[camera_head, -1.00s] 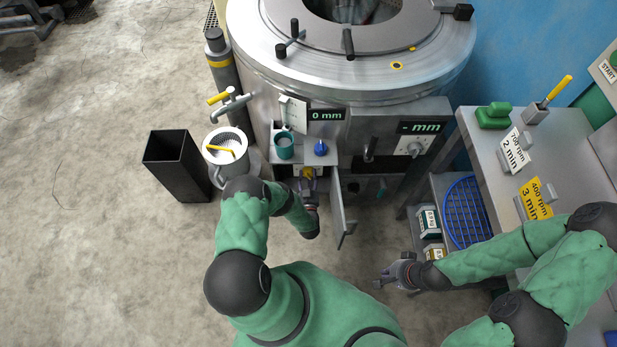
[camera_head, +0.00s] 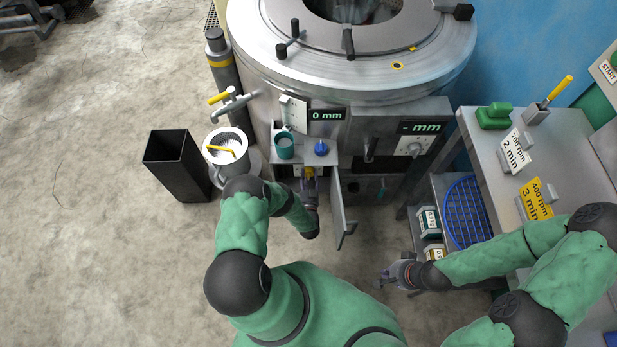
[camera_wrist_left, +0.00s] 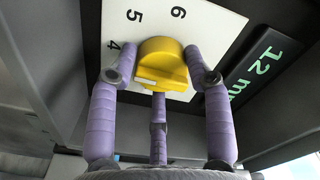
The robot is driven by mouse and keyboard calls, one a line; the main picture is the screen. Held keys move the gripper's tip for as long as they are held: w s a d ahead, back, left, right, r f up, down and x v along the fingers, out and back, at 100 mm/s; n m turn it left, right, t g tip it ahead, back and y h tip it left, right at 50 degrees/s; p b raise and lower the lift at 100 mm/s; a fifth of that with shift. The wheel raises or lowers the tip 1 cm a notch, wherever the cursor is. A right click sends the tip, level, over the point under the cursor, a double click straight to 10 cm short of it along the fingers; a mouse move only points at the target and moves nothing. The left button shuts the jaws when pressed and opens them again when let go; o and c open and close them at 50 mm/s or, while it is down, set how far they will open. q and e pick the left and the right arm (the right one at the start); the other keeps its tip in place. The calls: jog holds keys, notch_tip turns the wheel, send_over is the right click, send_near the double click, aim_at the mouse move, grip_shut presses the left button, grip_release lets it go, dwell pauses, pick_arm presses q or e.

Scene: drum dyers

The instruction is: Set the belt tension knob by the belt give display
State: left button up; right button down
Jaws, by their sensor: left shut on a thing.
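The yellow knob (camera_wrist_left: 163,64) sits on a white dial plate (camera_wrist_left: 210,25) with 4, 5 and 6 readable. The fingers of my left gripper (camera_wrist_left: 160,85) are closed around the knob. A dark display (camera_wrist_left: 262,70) beside the plate shows a green 12 and part of a unit. In the head view my left gripper (camera_head: 309,176) is at the open compartment low on the machine's front, and the knob is mostly hidden. Which number the knob points at is not clear. My right gripper (camera_head: 385,279) is open and empty, well away from the machine.
The compartment's door (camera_head: 342,212) stands open just right of my left gripper. Above are a teal cup (camera_head: 284,147), a blue knob (camera_head: 321,148) and a display (camera_head: 326,114) reading 0 mm. Another display (camera_head: 420,127) reads - mm. A black bin (camera_head: 177,163) stands left.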

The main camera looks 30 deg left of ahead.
pick_arm(q)
jog(key=shift+s+a+f, duration=0.1)
jog(key=shift+s+a, duration=0.05)
jog(key=o, duration=1.1)
jog(key=shift+o, duration=0.2)
jog(key=v, duration=1.2)
